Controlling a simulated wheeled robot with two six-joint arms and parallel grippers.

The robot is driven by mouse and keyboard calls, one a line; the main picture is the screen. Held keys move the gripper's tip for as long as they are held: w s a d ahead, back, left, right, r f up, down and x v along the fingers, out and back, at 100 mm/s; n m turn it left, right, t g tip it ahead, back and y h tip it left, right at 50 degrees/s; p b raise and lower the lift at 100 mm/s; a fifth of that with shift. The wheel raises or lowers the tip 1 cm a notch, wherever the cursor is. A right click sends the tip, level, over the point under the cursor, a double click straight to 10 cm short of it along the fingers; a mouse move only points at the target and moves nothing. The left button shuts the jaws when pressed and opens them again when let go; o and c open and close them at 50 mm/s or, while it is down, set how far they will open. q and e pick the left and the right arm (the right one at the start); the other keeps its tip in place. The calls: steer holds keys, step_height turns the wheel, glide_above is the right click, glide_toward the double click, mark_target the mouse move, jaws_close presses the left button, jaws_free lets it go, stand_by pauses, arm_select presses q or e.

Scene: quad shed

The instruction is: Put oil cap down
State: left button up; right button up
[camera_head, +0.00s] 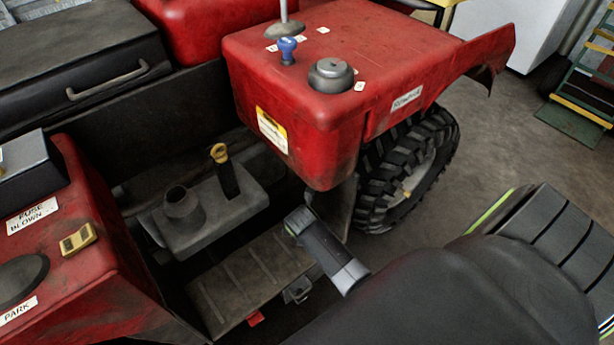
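No oil cap can be picked out for certain. A grey round cap (330,76) sits on top of the red bodywork (390,50), near its front corner. I cannot tell whether it is the oil cap. A short dark round neck (183,207) stands up from the grey engine block (215,215) and looks open at the top. Beside it, a yellow-topped black stick (222,165) stands upright. I make out neither of my grippers in this view.
A blue knob (287,46) stands beside the round cap. A dark bar with a light grey end (325,250) juts over the ribbed footboard (250,275). A black seat-like shape (440,300) fills the lower right. A yellow box-like item (78,239) lies on the left red panel.

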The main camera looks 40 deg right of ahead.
steer(key=shift+f, duration=0.1)
stand_by(0.3)
steer(key=o, duration=1.1)
steer(key=shift+c, duration=0.2)
